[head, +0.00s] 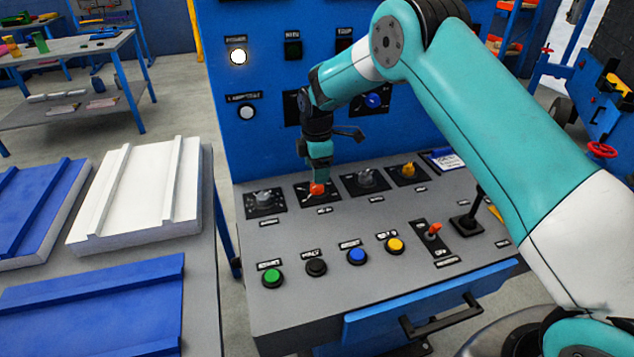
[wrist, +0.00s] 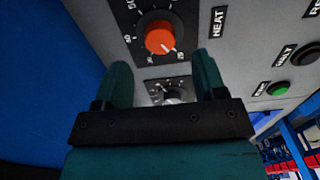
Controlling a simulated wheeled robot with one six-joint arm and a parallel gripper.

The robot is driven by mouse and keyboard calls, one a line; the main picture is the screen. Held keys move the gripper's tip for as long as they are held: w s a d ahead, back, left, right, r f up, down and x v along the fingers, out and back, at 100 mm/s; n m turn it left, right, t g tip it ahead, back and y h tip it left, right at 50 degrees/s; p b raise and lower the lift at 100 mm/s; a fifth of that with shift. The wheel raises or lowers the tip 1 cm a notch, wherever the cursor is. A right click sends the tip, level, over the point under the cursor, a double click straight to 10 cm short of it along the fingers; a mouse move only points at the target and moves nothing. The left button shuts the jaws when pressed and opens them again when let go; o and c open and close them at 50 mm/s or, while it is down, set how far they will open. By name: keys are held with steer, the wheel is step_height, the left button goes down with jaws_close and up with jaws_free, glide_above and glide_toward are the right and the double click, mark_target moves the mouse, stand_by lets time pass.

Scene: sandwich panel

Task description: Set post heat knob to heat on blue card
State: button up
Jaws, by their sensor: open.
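An orange knob (head: 317,189) sits on a black dial plate on the sloped panel. In the wrist view the orange knob (wrist: 160,38) lies just beyond my fingertips, its pale mark towards the lower right. The word HEAT (wrist: 217,22) shows beside its plate; the rest of that label is not clear. My gripper (head: 319,170) hangs over this knob. In the wrist view my gripper (wrist: 161,65) is open, with nothing held. A grey knob (wrist: 173,98) shows between the fingers, partly hidden.
Green (head: 272,277), black, blue and yellow buttons line the front. A black lever (head: 467,222) stands at right. White and blue panels lie at left.

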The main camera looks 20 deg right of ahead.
mark_target(317, 188)
steer(key=shift+f, duration=2.6)
steer(key=c, duration=0.9)
